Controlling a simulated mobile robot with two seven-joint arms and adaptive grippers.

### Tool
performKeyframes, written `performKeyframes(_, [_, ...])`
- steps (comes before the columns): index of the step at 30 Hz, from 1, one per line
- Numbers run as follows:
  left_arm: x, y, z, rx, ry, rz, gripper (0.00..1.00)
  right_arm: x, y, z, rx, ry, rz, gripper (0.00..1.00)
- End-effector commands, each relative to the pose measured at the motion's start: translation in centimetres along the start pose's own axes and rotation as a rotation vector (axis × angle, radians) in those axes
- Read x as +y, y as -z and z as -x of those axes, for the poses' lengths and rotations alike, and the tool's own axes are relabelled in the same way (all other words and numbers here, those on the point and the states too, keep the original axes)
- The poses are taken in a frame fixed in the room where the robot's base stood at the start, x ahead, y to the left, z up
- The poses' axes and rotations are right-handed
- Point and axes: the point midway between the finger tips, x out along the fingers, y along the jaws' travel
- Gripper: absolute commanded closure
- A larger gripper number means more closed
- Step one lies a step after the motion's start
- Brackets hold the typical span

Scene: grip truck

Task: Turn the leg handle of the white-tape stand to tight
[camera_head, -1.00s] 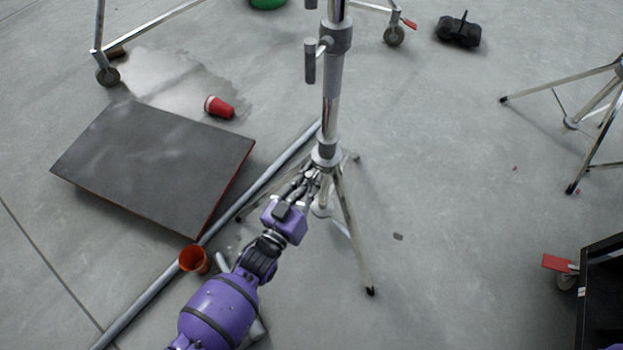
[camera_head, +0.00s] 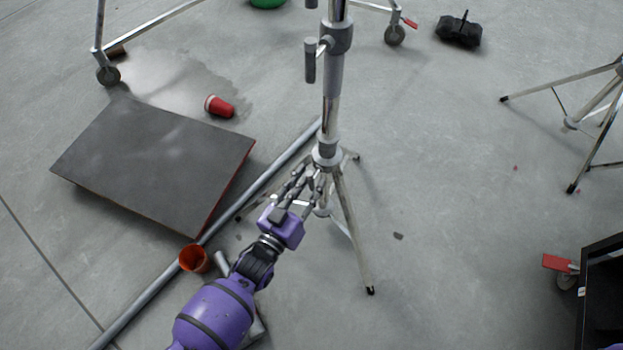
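A silver stand (camera_head: 331,115) stands upright in the middle, its legs spread on the floor. A pale collar (camera_head: 327,155) sits where the legs join; I cannot tell whether it is tape. A grey T-shaped handle (camera_head: 310,62) sticks out left from the upper column. My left gripper (camera_head: 308,176) is just below and left of the collar, its fingers spread apart. No leg handle shows clearly; the fingers may hide it, and I cannot tell whether they touch it. My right gripper is not in view.
A dark board (camera_head: 155,165) lies at left, beside a long pipe (camera_head: 165,282). A red cup (camera_head: 219,107) and an orange cup (camera_head: 194,259) lie nearby. Another stand (camera_head: 572,122) is at right. A black case (camera_head: 602,295) is at lower right. Floor right of the stand is mostly clear.

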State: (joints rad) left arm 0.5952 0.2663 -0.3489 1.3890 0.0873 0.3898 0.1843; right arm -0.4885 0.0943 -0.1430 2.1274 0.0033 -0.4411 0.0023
Motion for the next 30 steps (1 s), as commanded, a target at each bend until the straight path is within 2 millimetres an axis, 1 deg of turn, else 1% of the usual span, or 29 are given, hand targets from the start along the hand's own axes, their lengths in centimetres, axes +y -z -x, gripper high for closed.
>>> performKeyframes(1, [0.0, -0.1, 1.1, -0.004, 0.001, 0.0, 0.68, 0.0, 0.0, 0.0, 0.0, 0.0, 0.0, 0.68])
performKeyframes(9, [0.0, -0.1, 6.9, -0.004, 0.0, 0.0, 0.68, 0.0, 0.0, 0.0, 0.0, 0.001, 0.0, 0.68])
performKeyframes(12, [0.0, -0.1, 8.6, -0.003, 0.0, 0.0, 0.68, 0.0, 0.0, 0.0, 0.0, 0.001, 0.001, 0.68])
performKeyframes(15, [0.0, -0.1, 9.7, -0.002, 0.0, 0.0, 0.68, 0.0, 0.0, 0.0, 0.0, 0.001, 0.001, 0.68])
performKeyframes(20, [0.0, 0.0, 10.5, -0.002, 0.0, 0.0, 0.68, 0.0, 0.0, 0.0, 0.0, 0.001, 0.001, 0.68])
performKeyframes(30, [0.0, 0.0, 10.5, -0.001, 0.0, 0.0, 0.68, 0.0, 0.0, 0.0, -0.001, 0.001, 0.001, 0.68])
